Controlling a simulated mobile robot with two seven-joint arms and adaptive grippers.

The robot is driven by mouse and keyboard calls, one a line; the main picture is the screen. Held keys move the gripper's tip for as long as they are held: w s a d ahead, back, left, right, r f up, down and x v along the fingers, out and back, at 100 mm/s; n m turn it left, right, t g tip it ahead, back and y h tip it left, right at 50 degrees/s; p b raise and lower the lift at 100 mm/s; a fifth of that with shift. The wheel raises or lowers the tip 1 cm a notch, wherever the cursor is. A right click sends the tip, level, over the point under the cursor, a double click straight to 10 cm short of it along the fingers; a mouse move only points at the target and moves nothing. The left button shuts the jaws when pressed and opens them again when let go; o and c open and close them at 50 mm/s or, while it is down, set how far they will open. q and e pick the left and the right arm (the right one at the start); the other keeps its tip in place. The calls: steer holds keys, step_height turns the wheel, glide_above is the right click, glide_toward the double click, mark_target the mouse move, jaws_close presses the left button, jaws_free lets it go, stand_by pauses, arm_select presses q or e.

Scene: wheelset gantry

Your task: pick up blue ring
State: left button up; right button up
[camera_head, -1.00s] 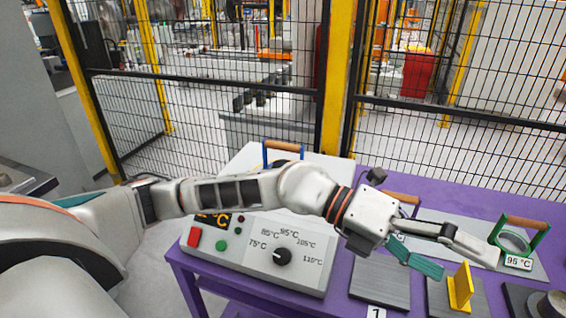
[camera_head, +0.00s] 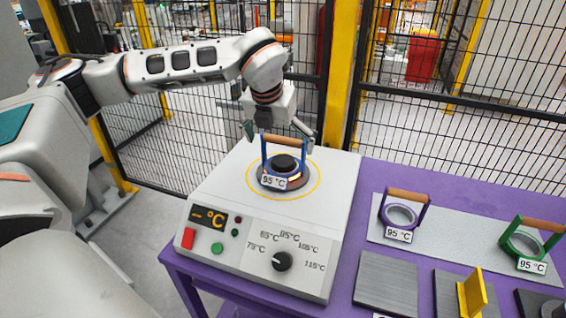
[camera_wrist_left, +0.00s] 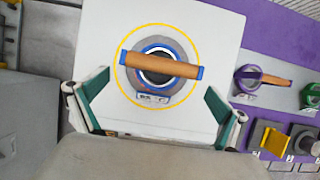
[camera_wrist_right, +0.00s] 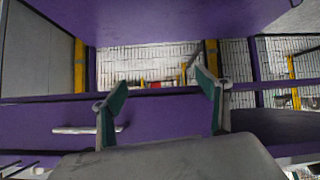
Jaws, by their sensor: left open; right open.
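The blue ring (camera_head: 282,177) has an upright blue frame with a wooden handle and a 95 °C tag. It sits on the round plate of the white heater (camera_head: 225,180), inside a yellow circle. In the left wrist view the blue ring (camera_wrist_left: 160,66) lies ahead, its handle running across the picture. My left gripper (camera_head: 279,140) is open above and behind the handle, its fingers spread to either side, holding nothing. Its fingers also show in the left wrist view (camera_wrist_left: 155,112). My right gripper (camera_wrist_right: 162,90) is open and empty, low beside purple table structure.
A purple-framed ring (camera_head: 402,215) and a green-framed ring (camera_head: 524,240) stand on a grey plate to the right. A yellow upright piece (camera_head: 474,293) stands at the front right. A mesh fence (camera_head: 440,110) is behind the purple table (camera_head: 370,178).

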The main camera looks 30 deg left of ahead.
mark_target(284, 158)
arm_select(q)
steer(key=x, duration=0.6)
steer(key=shift+w+a+r, duration=0.15)
steer(key=shift+w, duration=0.15)
steer(key=c, duration=1.5)
